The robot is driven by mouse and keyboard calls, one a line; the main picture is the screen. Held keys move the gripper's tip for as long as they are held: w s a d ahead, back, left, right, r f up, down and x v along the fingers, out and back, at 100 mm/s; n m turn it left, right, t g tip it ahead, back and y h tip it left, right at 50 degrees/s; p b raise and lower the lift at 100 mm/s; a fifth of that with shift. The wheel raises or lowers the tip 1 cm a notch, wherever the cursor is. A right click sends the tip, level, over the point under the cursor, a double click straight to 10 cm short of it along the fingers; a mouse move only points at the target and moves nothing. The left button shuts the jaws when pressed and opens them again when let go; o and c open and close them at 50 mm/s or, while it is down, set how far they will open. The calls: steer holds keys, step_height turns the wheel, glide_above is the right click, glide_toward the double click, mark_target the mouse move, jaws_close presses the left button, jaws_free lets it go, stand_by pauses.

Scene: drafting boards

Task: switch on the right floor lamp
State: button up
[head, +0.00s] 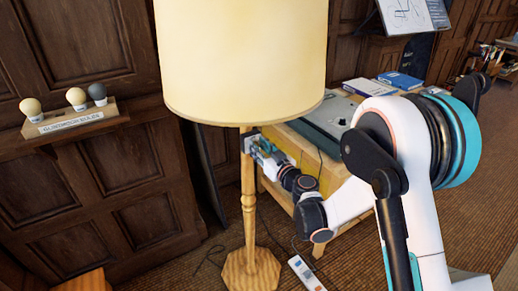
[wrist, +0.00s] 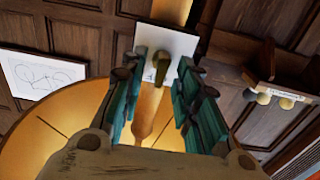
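A floor lamp with a cream shade (head: 242,60) stands on a turned wooden post (head: 248,205) with a wide wooden foot. Only this floor lamp shows in the head view. A white switch plate (wrist: 165,52) sits on the post below the shade, with a brass-coloured toggle (wrist: 162,70) on it. My gripper (head: 264,154) is at the post, beside the plate. In the wrist view its teal fingers are apart, one on each side of the toggle, with nothing held. Whether they touch it I cannot tell. The shade looks warm and bright, but I cannot tell whether the lamp is lit.
A wooden table (head: 290,150) with a drafting board stands right behind the lamp, with blue books (head: 400,80) beyond. A bulb shelf (head: 70,120) is on the panelled wall at left. A white power strip (head: 306,273) and dark cords lie on the floor.

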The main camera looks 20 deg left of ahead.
steer(key=shift+w+a, duration=0.1)
jaws_close()
steer(key=shift+m, duration=0.3)
steer(key=m+b, duration=0.2)
steer(key=m, duration=0.3)
steer(key=m+b, duration=0.2)
steer(key=m, duration=0.4)
steer(key=f+m+b, duration=0.1)
steer(key=m, duration=0.5)
steer(key=shift+w+d+b, duration=0.35)
steer(key=shift+w+b, duration=0.05)
steer(key=shift+m, duration=0.3)
